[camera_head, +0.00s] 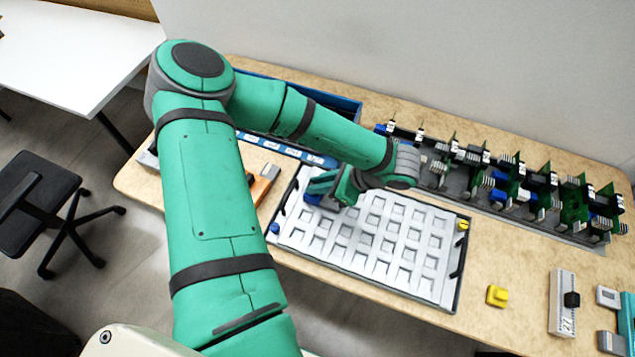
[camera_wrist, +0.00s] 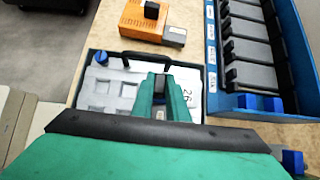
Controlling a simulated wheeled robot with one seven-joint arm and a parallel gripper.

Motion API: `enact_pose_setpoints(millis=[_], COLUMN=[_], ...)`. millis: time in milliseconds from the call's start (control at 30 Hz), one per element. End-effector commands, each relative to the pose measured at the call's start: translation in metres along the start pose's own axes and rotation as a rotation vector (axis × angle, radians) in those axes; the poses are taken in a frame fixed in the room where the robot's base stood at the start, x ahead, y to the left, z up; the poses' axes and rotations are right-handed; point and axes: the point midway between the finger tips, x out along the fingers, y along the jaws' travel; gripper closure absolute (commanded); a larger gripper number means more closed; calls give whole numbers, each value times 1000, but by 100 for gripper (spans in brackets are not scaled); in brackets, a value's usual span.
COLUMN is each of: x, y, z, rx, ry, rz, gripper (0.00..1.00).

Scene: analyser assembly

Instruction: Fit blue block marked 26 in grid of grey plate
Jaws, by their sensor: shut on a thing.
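The grey plate (camera_head: 345,238) lies on the wooden table, with rows of square recesses across it. My gripper (camera_head: 335,188) is low over its far left part and hides some recesses. A blue piece (camera_head: 314,198) shows at the gripper's fingers in the head view. In the wrist view, my gripper (camera_wrist: 160,88) is shut on the block, and a white face marked 26 (camera_wrist: 187,88) shows beside the fingers. The plate's left end (camera_wrist: 98,82) also shows there, with open recesses. The block's underside is hidden, so I cannot tell whether it touches the plate.
A blue knob (camera_wrist: 101,57) and a black handle (camera_wrist: 125,55) stand at the plate's edge. An orange box (camera_wrist: 147,22) lies beyond. A blue bin rack (camera_wrist: 262,100) stands close by. Green circuit boards (camera_head: 517,178) line the back. A yellow block (camera_head: 497,295) sits at right.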

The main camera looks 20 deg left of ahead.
Motion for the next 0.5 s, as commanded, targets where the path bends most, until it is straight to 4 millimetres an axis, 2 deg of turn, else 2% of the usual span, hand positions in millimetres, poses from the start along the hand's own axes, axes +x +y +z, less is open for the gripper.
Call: enact_pose_setpoints(millis=[333, 367, 400, 433, 500], x=[2, 2, 2, 2, 2], y=[0, 0, 0, 0, 0], z=[-1, -1, -1, -1, -1], rx=[0, 0, 0, 0, 0], ry=[0, 0, 0, 0, 0], rz=[0, 0, 0, 0, 0], gripper=[100, 79, 70, 65, 65])
